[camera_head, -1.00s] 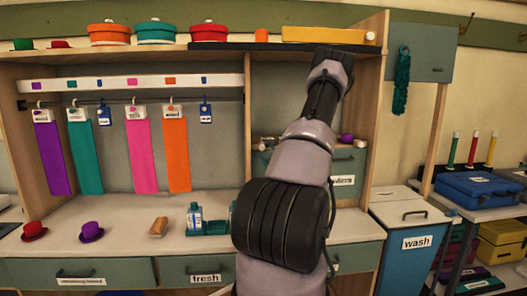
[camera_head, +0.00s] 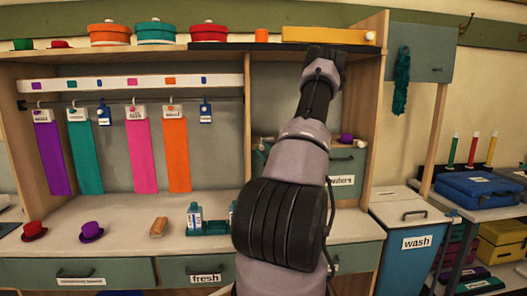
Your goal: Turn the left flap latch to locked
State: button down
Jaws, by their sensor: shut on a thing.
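My gripper (camera_head: 324,54) is at the top of the booth, in front of the dark board (camera_head: 240,46) along the upper shelf edge. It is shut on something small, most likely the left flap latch. The fingertips and the latch are hidden behind my own wrist, so the latch's position cannot be read. The yellow box (camera_head: 350,36) is just behind and to the right of the wrist.
Lidded round boxes (camera_head: 156,33) stand on the top shelf to the left. Coloured cloth strips (camera_head: 140,155) hang from the rail. Hats (camera_head: 91,232) and bottles (camera_head: 194,215) stand on the counter. A grey flap panel (camera_head: 428,52) hangs at the right.

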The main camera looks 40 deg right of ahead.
jog(key=shift+d+r, duration=0.15)
jog(key=shift+r, duration=0.05)
dwell(0.6)
jog(key=shift+n, duration=0.5)
jog(key=shift+r+n+g+y, duration=0.2)
jog(key=shift+n+g+y, duration=0.3)
jog(key=shift+n, duration=0.7)
jog(key=n, duration=0.1)
jog(key=n+g, duration=0.1)
jog(key=n, duration=0.1)
jog(key=n+y, duration=0.1)
jog(key=n, duration=0.1)
jog(key=shift+r+g, duration=0.25)
jog(key=shift+g, duration=0.15)
jog(key=n+g, duration=0.1)
jog(key=n, duration=0.1)
jog(key=n+g, duration=0.1)
jog(key=n, duration=0.1)
jog(key=shift+w+r+g+h, duration=0.15)
jog(key=shift+g+h, duration=0.15)
jog(key=shift+h, duration=0.1)
jog(key=shift+a+n+g+h, duration=0.2)
jog(key=shift+n+g+h, duration=0.4)
jog(key=shift+n, duration=1)
